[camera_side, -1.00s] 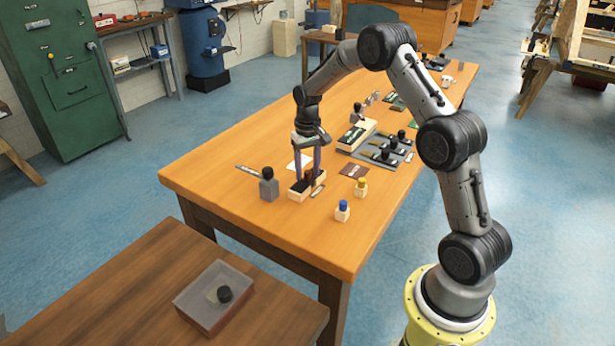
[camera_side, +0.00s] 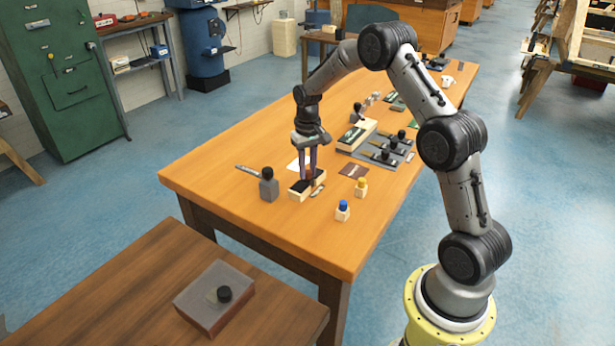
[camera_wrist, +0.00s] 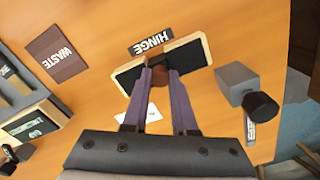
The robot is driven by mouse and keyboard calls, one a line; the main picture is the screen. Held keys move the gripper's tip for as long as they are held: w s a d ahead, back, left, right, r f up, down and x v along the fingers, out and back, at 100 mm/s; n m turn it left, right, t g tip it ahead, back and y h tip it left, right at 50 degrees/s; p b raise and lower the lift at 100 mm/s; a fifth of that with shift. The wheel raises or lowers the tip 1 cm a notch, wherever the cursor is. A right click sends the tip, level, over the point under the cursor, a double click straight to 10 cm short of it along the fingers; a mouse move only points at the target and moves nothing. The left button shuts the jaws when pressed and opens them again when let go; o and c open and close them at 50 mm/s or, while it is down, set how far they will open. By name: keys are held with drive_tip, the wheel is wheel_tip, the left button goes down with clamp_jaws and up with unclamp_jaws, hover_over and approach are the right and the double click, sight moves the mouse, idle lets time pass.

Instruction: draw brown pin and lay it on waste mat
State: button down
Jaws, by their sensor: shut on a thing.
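The hinge block (camera_side: 296,195) is a pale wooden piece with black tops, standing on the wooden table. It also shows in the wrist view (camera_wrist: 191,55), beside a black HINGE label (camera_wrist: 151,43). My gripper (camera_side: 308,180) points down at the middle of the block. Its two fingers (camera_wrist: 160,72) are shut on the brown pin (camera_wrist: 160,77), which shows as a small brown patch between them. I cannot tell how far the pin sits in the block. The waste mat (camera_side: 354,171) is a flat brown square right of the block; it reads WASTE in the wrist view (camera_wrist: 58,53).
A grey block with a black knob (camera_side: 269,186) stands close left of the hinge. Blue-topped (camera_side: 343,210) and yellow-topped (camera_side: 361,187) pieces stand in front and right. A grey tray (camera_side: 382,153) with black knobs lies behind the mat. The near table corner is clear.

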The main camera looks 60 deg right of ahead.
sight(308, 171)
drive_tip(key=shift+r, duration=0.75)
drive_tip(key=shift+r, duration=1.65)
